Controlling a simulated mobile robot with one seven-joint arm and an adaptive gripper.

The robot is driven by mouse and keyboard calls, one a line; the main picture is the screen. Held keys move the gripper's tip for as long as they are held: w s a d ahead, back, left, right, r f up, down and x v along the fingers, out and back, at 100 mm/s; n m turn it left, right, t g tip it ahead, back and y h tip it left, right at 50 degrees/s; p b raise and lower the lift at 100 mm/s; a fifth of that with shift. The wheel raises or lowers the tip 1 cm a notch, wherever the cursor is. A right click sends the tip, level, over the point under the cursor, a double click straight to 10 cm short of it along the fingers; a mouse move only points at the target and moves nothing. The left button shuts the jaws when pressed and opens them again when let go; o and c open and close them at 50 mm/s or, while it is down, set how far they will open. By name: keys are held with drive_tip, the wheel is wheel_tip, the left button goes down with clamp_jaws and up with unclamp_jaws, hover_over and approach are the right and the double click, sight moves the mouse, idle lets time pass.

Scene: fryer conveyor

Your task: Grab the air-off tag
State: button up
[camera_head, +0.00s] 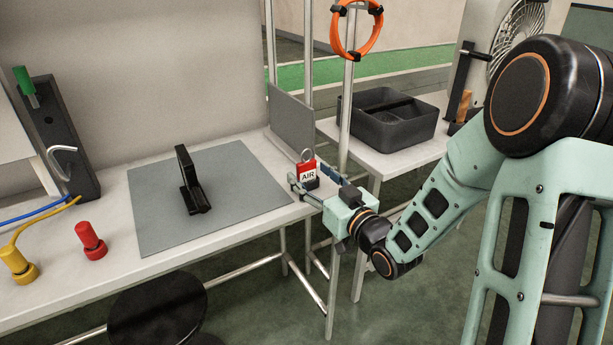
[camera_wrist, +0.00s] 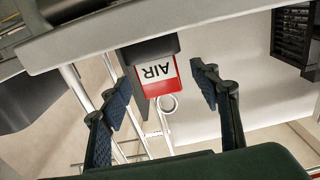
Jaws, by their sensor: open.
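The air-off tag (camera_head: 306,173) is a small red tag with a white "AIR" label and a ring at its top. It stands at the right end of the near table, on or in front of a dark block. My gripper (camera_head: 314,180) is at the tag, with its fingers spread to either side. In the wrist view the tag (camera_wrist: 158,76) appears upside down between the two open fingers (camera_wrist: 160,88), with a visible gap on each side. No finger visibly touches it.
A grey mat (camera_head: 225,215) with a black stand (camera_head: 190,182) lies left of the tag. A grey upright panel (camera_head: 292,125) is behind it. Posts with an orange coil (camera_head: 357,50) rise nearby. A dark bin (camera_head: 385,120) sits on the right table. Red (camera_head: 91,240) and yellow (camera_head: 18,265) plugs are at left.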

drive_tip(key=shift+x, duration=1.35)
drive_tip(key=c, duration=1.3)
